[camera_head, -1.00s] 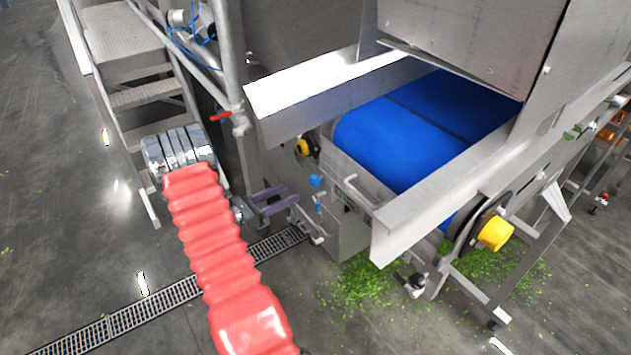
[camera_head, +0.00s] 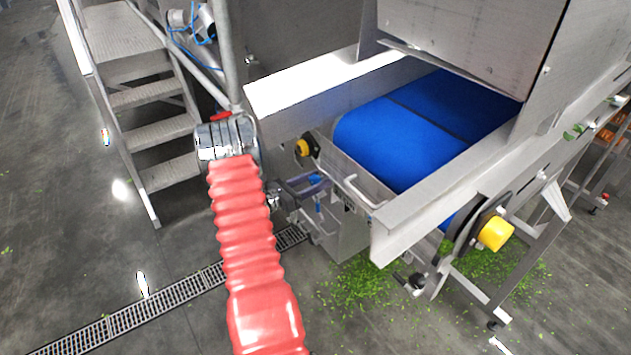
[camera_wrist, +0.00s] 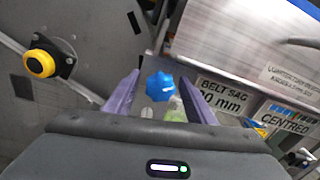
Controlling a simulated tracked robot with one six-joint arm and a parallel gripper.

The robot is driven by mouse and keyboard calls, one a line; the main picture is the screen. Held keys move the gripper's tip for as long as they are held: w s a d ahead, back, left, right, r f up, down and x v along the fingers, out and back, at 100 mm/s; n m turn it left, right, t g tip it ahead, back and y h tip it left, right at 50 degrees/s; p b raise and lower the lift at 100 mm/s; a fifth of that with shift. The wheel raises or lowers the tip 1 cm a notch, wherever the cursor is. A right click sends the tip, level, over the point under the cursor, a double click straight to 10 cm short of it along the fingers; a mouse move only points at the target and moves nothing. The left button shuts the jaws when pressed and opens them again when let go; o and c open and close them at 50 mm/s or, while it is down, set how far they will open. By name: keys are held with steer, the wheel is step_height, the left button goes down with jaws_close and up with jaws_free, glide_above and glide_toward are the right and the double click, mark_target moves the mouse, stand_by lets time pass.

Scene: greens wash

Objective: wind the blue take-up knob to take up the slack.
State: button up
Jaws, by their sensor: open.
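The blue take-up knob (camera_wrist: 160,86) is a small lobed knob. In the wrist view it sits between the two purple fingers of my gripper (camera_wrist: 158,98), with a gap visible on each side. In the head view the blue knob (camera_head: 315,180) shows at the conveyor's end, partly hidden by my gripper (camera_head: 306,187). My gripper is open around the knob, and I cannot tell whether either finger touches it. A belt sag label (camera_wrist: 222,95) is right of the knob, and a label reading CENTRED (camera_wrist: 290,118) is farther right.
The blue belt (camera_head: 400,135) runs behind the knob between steel guards. A yellow-and-black button (camera_wrist: 40,63) is at the left of the wrist view. A steel handle (camera_head: 362,190) stands right of the knob. Metal steps (camera_head: 155,135) are behind my arm.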

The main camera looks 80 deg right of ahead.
steer(key=shift+c, duration=0.5)
steer(key=c, duration=0.9)
steer(key=shift+c, duration=0.2)
steer(key=shift+m, duration=0.3)
steer(key=m, duration=0.3)
steer(key=shift+m, duration=1.8)
steer(key=o, duration=1)
